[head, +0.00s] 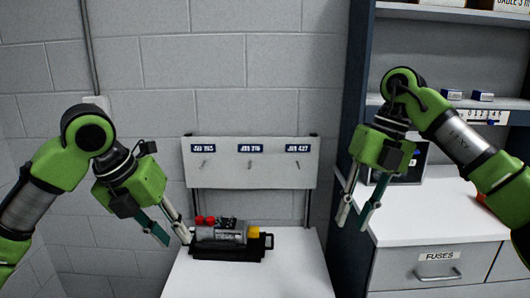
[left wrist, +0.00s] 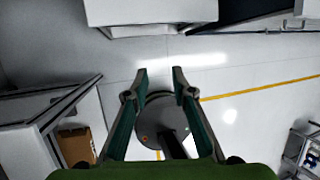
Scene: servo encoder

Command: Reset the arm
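My left gripper (head: 174,238) hangs fingers down at the left of the white table in the head view. Its two fingers are apart with nothing between them; the left wrist view also shows the open fingertips (left wrist: 160,78) over bare floor. My right gripper (head: 353,229) hangs fingers down at the right, in front of the dark shelf post. Its fingers are apart and empty. A servo device (head: 226,238) with a grey cylinder, red parts and a yellow end sits in a black cradle (head: 228,254) on the table. The left fingertips appear near its left end; contact cannot be told.
The white table (head: 250,283) has bare room in front of the cradle. A white panel (head: 250,168) with small hooks and blue labels stands behind it. A shelf unit with a FUSES drawer (head: 438,265) is at the right. The left wrist view shows a brown box (left wrist: 76,147).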

